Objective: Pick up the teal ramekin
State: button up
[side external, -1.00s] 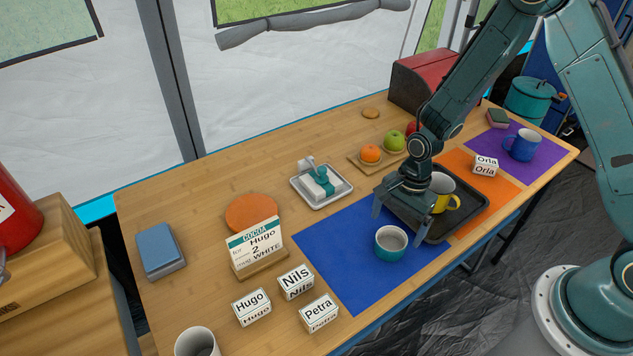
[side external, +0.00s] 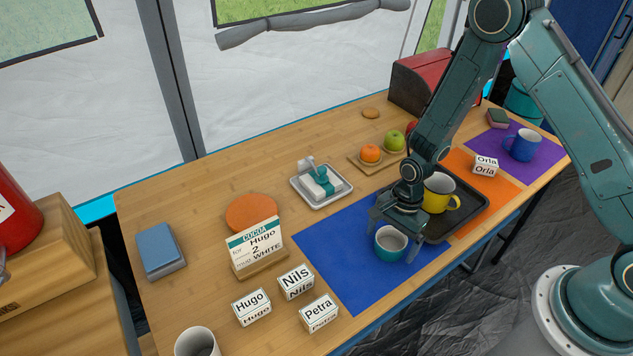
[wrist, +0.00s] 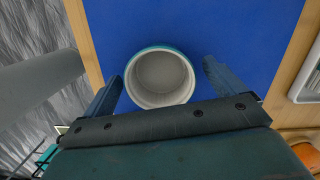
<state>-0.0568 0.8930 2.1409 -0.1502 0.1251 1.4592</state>
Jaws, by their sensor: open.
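The teal ramekin (side external: 390,246) stands upright on the blue mat (side external: 338,262), near the tray's left end. It has a pale inside and looks empty. My gripper (side external: 393,240) is open, pointing down just above and around the ramekin. In the wrist view the ramekin (wrist: 160,78) lies between the two fingers of my gripper (wrist: 161,82), with a gap to each finger. The fingers do not appear to touch it.
A dark tray (side external: 470,205) with a yellow mug (side external: 438,190) stands right behind my gripper. Name blocks (side external: 296,281) and a cocoa card (side external: 256,246) stand to the left. A butter dish (side external: 321,184) is further back. The blue mat's left part is clear.

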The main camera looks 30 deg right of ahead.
aim_at(389, 247)
jog(key=shift+f, duration=0.15)
jog(key=shift+c, duration=0.2)
jog(key=c, duration=1.1)
notch_tip(389, 247, up, 20)
dwell(0.6)
dwell(0.5)
